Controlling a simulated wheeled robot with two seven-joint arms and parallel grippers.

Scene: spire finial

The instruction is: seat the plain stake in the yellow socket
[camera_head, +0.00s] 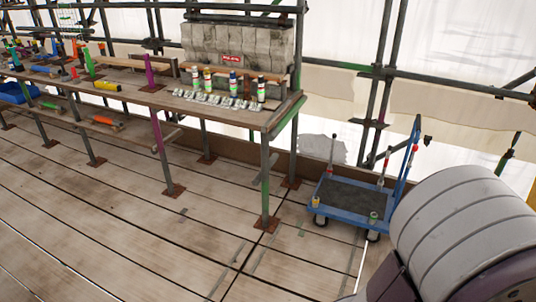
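A small yellow piece, seemingly the yellow socket (316,201), sits at the front left corner of the blue trolley (341,218). No rod shows standing in it. A thin upright rod (333,152) stands at the trolley's back left corner, and another upright rod (385,166) stands at the back right near a red piece. I cannot tell which, if either, is the plain stake. A green piece (373,217) sits at the front right corner. Neither gripper is in view; a large grey link of my own arm fills the lower right.
A long wooden workbench (225,113) on metal legs runs along the left and back, with several banded bottles (233,83), small metal pieces and tools on it. A blue tub (14,93) is at far left. Scaffold poles stand behind. The plank floor (120,230) in front is clear.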

